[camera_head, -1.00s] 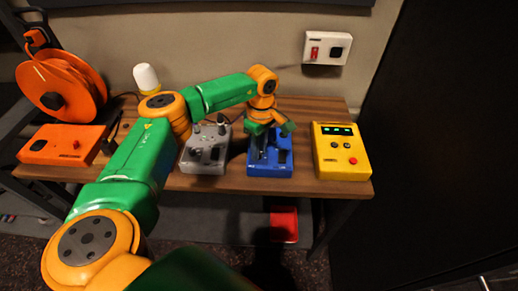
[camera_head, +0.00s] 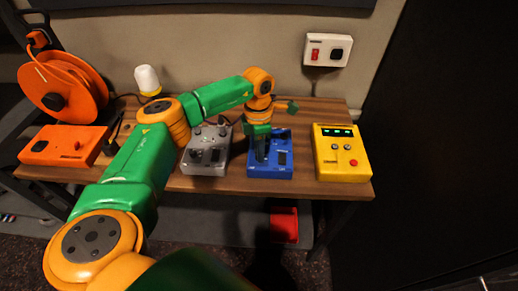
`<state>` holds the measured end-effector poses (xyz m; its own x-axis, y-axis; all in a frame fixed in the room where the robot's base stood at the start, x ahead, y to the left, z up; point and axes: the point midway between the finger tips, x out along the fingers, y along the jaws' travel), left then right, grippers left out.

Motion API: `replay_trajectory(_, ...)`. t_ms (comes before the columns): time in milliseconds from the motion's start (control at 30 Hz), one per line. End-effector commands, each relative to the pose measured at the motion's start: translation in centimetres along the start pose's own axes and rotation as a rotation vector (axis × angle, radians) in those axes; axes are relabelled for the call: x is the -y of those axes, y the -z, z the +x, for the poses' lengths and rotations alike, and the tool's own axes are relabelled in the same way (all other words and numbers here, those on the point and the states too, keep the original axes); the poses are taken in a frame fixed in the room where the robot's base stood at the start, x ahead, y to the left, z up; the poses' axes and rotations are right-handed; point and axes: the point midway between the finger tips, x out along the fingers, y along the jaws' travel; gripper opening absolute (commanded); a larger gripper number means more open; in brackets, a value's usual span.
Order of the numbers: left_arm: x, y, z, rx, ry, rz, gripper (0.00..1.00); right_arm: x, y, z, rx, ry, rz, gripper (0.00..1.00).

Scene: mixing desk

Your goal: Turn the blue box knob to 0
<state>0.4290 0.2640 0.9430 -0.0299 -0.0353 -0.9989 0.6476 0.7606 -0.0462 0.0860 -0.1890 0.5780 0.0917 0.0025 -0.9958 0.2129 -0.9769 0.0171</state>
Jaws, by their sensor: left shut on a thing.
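The blue box (camera_head: 270,171) stands on the wooden desk, between a grey box and a yellow box. My left gripper (camera_head: 260,152) reaches down onto the left part of the blue box's top and is shut on its knob. The knob is hidden by the fingers, so I cannot read its setting. A dark switch-like part (camera_head: 283,157) shows on the right of the box's top. My right gripper is not in view.
The grey box (camera_head: 205,156) is close on the left and the yellow box (camera_head: 341,153) with a green display is on the right. An orange box (camera_head: 64,146), an orange cable reel (camera_head: 62,87) and a white-topped lamp (camera_head: 147,80) stand further left. A socket panel (camera_head: 327,50) is on the wall.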

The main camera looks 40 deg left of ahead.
Motion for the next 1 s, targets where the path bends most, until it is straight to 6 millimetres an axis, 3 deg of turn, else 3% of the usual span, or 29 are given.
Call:
replay_trajectory(400,0.0,-0.02,-0.08,0.013,0.0,-0.229,0.0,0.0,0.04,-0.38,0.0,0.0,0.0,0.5)
replay_trajectory(1000,-0.03,0.0,-0.06,0.015,0.0,-0.288,0.0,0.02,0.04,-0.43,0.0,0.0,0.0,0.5)
